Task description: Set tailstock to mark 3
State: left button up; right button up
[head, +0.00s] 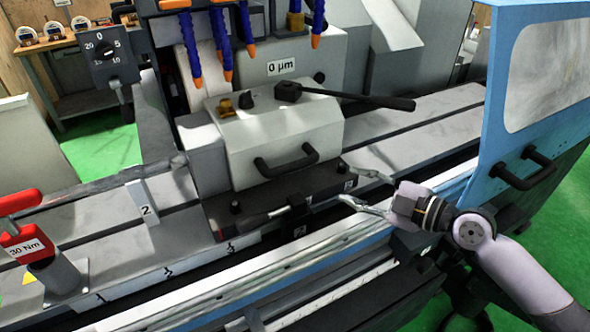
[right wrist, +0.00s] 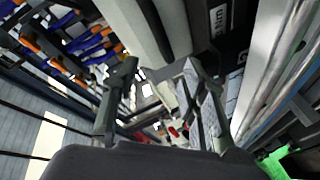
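The tailstock (head: 285,137) is a pale block with a black front handle (head: 286,160) and a long black lever (head: 345,97) on top. Its dark base (head: 222,215) sits on the machine bed. The number labels 1 (head: 100,297), 2 (head: 168,271) and 3 (head: 230,246) run along the bed's front edge; the base's left end is near 3. A dark lever with a grey rod (head: 255,219) lies along the base front. My right gripper (head: 345,184) is open, beside the base's right end; its spread fingers (right wrist: 160,98) show in the right wrist view. Contact is unclear. My left gripper is not in view.
A red 30 Nm tool (head: 24,243) stands at the left. A blue door (head: 530,105) with a black handle is close to my right arm. Orange-tipped blue hoses (head: 220,40) hang above the tailstock.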

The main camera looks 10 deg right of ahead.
aim_at(298, 167)
jog(key=w+a+f+n+p, duration=0.1)
jog(key=w+a+n+p, duration=0.1)
jog(key=w+a, duration=0.1)
jog(key=w+a+n+p, duration=0.2)
jog(key=w+a+p, duration=0.1)
jog(key=w+a, duration=0.1)
jog(key=w+a+f+n+p, duration=0.1)
jog(key=w+a+n+p, duration=0.1)
jog(key=w+a, duration=0.2)
jog(key=shift+f+n, duration=0.3)
jog(key=shift+w+a+f+p, duration=0.2)
jog(key=shift+w+a+p, duration=0.1)
jog(key=shift+w, duration=0.1)
jog(key=shift+c, duration=0.5)
grip_shut()
